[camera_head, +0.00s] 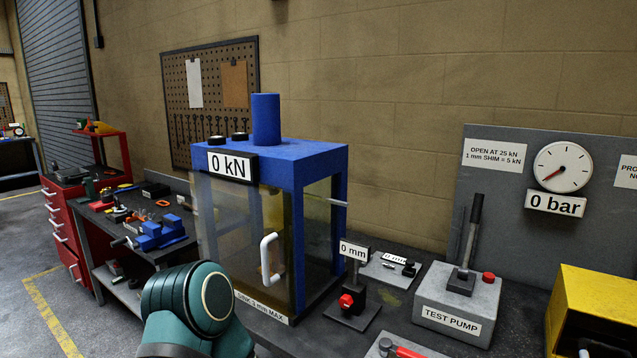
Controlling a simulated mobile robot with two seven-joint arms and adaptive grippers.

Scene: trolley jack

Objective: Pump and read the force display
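The test pump (458,303) is a grey box on the bench at the right, with a dark lever (470,238) standing nearly upright and a red button on top. The force display (229,165) on the blue press (319,163) reads 0 kN. The press's clear door with a white handle (268,258) looks shut. The pressure gauge (563,167) on the grey panel has a red needle, and its display (555,203) reads 0 bar. A teal part of my arm shows at the bottom left of centre. Neither gripper is in view.
A small stand (352,303) with a red knob and a 0 mm display stands between press and pump. A yellow box (597,300) is right of the pump. A red-handled tool (402,350) lies in front. A cluttered bench and red cabinet are at left.

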